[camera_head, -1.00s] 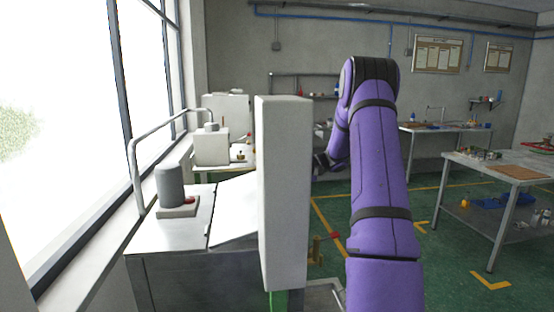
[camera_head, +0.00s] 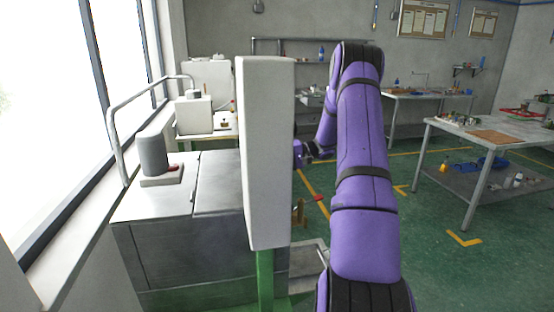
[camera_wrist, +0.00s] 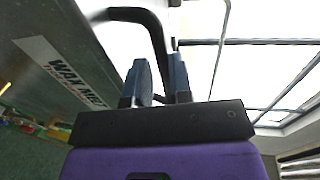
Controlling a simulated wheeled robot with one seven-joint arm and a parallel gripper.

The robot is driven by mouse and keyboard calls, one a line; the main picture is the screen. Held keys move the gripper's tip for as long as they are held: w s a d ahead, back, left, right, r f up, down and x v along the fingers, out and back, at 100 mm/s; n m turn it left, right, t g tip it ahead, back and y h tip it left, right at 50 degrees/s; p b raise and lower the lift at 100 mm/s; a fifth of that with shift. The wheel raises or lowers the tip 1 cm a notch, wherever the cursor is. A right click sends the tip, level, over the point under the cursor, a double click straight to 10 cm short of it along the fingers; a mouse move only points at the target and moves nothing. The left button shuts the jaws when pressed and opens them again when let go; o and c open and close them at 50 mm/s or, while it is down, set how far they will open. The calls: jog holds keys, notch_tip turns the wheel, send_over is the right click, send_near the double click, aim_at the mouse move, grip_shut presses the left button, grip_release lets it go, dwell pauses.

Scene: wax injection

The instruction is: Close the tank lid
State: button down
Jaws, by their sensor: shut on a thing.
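The metal wax tank (camera_head: 190,260) stands at the left in the head view. Its lid (camera_head: 220,180) looks level with the top plate beside it; its right part is hidden behind a white upright box. In the wrist view my gripper (camera_wrist: 160,82) is shut on a black curved handle (camera_wrist: 152,30), which passes between the fingers. The tank's side, with a "WAX MELT…" label (camera_wrist: 62,72), lies to the left there. In the head view my fingers are hidden behind the white box.
The white box (camera_head: 266,150) on a green post stands close to my arm. A grey cylinder (camera_head: 153,155) and a bent pipe (camera_head: 112,130) are on the tank's left, by the window. A workbench (camera_head: 480,128) is at right; the green floor between is open.

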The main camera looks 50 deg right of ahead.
jog(key=shift+s+f, duration=0.3)
jog(key=shift+f, duration=0.4)
jog(key=c, duration=1.2)
grip_release()
jog(key=shift+d, duration=0.1)
jog(key=shift+o, duration=0.2)
jog(key=v, duration=1)
jog(key=shift+d+r, duration=0.35)
jog(key=shift+r, duration=0.05)
jog(key=shift+s, duration=0.1)
